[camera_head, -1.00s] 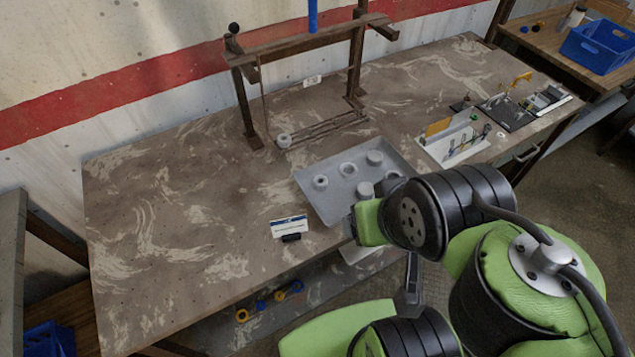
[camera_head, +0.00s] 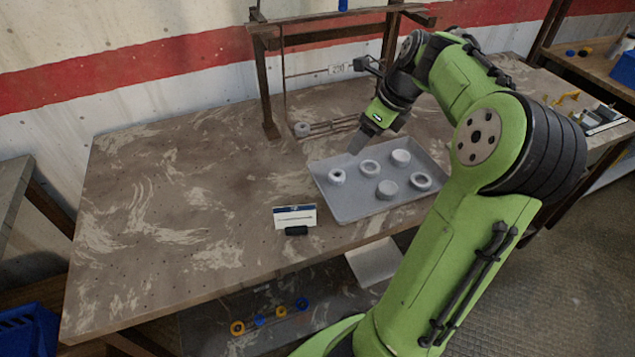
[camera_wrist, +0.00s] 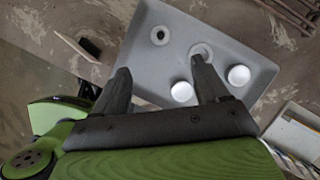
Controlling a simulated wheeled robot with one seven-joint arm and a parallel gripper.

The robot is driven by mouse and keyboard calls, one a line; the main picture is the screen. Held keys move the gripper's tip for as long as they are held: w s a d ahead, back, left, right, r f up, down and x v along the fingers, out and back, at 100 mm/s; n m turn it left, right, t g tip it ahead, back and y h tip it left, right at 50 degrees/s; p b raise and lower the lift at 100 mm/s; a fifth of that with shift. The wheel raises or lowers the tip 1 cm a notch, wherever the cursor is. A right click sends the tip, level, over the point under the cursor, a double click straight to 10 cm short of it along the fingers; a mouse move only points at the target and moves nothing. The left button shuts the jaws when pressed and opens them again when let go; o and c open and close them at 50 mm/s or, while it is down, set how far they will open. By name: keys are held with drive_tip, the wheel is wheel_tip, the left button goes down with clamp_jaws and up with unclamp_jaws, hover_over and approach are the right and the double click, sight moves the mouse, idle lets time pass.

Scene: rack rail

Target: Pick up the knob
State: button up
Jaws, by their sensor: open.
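A grey tray (camera_head: 345,205) on the table holds several round grey-white parts. I cannot tell for certain which of them is the knob. In the head view these are a small part with a hole (camera_head: 337,176), a ring (camera_head: 369,167), a plain cylinder (camera_head: 401,158), a second cylinder (camera_head: 387,189) and a wider ring (camera_head: 421,181). My gripper (camera_head: 357,145) is open and empty above the tray's back edge. In the wrist view, my gripper (camera_wrist: 160,69) has its right fingertip overlapping one ring (camera_wrist: 201,52); the small holed part (camera_wrist: 160,35) lies beyond the fingertips.
A rack frame (camera_head: 268,85) with rails stands behind the tray. A small card on a black stand (camera_head: 295,218) sits at the tray's front left. The table's left side (camera_head: 150,215) is clear. A lower shelf holds yellow and blue rings (camera_head: 281,312).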

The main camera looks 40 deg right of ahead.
sight(339, 171)
drive_tip(key=b+x, duration=0.6)
drive_tip(key=x, duration=0.9)
drive_tip(key=shift+f+b, duration=0.3)
drive_tip(key=shift+b, duration=0.1)
drive_tip(key=shift+s+r, duration=0.1)
drive_tip(key=shift+r, duration=0.05)
drive_tip(key=shift+c, duration=0.9)
drive_tip(key=c, duration=1)
